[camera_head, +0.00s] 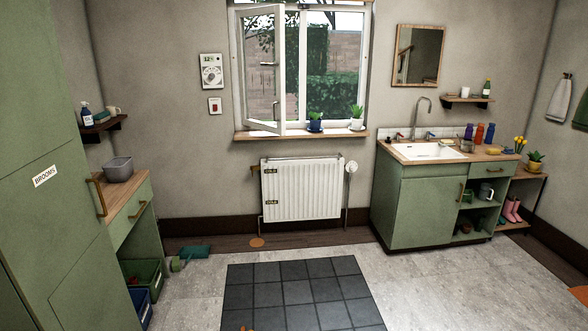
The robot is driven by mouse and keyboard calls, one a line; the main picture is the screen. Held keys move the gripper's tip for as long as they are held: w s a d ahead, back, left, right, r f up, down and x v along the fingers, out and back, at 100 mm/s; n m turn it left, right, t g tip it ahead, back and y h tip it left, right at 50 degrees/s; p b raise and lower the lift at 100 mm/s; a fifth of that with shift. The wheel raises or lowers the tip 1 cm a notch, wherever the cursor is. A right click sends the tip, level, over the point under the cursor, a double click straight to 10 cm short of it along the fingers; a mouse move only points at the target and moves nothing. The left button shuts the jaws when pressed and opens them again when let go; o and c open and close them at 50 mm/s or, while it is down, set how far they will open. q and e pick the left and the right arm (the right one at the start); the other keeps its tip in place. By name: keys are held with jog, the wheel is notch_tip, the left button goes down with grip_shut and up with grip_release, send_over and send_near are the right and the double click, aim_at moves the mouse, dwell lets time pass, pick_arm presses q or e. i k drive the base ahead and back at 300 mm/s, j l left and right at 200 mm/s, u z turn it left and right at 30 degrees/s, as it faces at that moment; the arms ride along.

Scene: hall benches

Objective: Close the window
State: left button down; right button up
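The window (303,72) is in the back wall, above a white radiator. Its left white-framed sash (239,70) is hinged open and swung into the room. The right pane is in its frame. A handle (276,110) shows on the open sash. A brick wall and greenery show outside. Neither of my grippers is in the view, apart from a small orange bit at the bottom edge that I cannot identify.
Two potted plants, one in a blue pot (315,122) and one in a white pot (356,118), stand on the wooden sill (245,135). The radiator (300,189) is below. A sink cabinet (413,213) stands right, a green cabinet (60,215) left. The dark tiled mat (300,295) is clear.

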aim_at(278, 10)
jog(key=i+j+u, duration=0.3)
jog(key=i, duration=0.55)
jog(key=i+u, duration=0.25)
jog(key=i, duration=0.55)
